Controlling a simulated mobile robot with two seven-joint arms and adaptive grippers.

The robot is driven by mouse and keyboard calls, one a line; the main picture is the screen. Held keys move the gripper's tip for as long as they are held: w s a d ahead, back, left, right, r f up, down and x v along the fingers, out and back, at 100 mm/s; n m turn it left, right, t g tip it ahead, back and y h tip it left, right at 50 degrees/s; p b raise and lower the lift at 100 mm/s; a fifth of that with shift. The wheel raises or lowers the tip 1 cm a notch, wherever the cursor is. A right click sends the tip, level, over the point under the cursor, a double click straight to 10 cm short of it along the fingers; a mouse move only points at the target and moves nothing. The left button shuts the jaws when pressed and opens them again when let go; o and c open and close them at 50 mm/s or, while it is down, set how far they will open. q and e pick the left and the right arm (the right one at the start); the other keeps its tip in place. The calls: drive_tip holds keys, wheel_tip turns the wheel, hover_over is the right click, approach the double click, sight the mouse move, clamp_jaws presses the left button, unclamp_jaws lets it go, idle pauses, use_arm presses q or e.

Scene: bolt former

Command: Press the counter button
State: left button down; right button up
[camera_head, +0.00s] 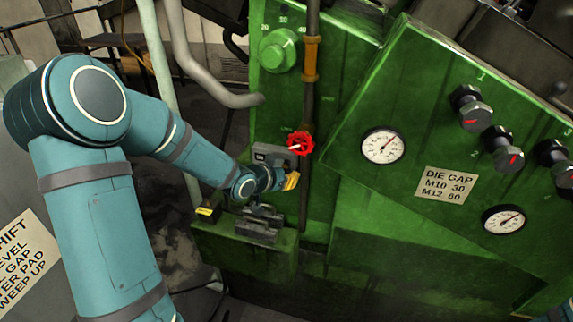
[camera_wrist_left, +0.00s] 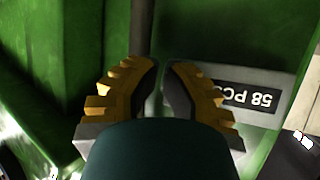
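The counter is a grey box (camera_head: 275,155) on the green machine front. In the left wrist view its grey face (camera_wrist_left: 270,75) shows upside down, with a dark display (camera_wrist_left: 249,98) that reads 58 PCS. I cannot make out the button; part of the counter is hidden behind my finger. My left gripper (camera_head: 291,181) is in front of the counter's lower right part. In the left wrist view the yellow, black-padded fingertips of the left gripper (camera_wrist_left: 162,66) are close together, with nothing held between them. I cannot tell whether they touch the counter. My right gripper is out of view.
A red handwheel (camera_head: 300,143) is close right of the counter, by a vertical pipe (camera_head: 308,105). A green round knob (camera_head: 279,51) is above. Gauges (camera_head: 383,146) and black knobs (camera_head: 470,107) are on the right panel. A dark metal fixture (camera_head: 259,224) stands below the gripper.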

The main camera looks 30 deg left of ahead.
use_arm(q)
drive_tip(key=shift+w+a, duration=0.1)
drive_tip(key=shift+w, duration=0.35)
idle(0.8)
drive_tip(key=shift+s, duration=0.15)
drive_tip(key=shift+s+d, duration=0.2)
drive_tip(key=shift+s, duration=0.5)
drive_tip(key=s, duration=0.2)
drive_tip(key=s+d, duration=0.1)
drive_tip(key=s, duration=0.2)
drive_tip(key=shift+d+b, duration=0.1)
drive_tip(key=shift+b, duration=0.25)
idle(0.8)
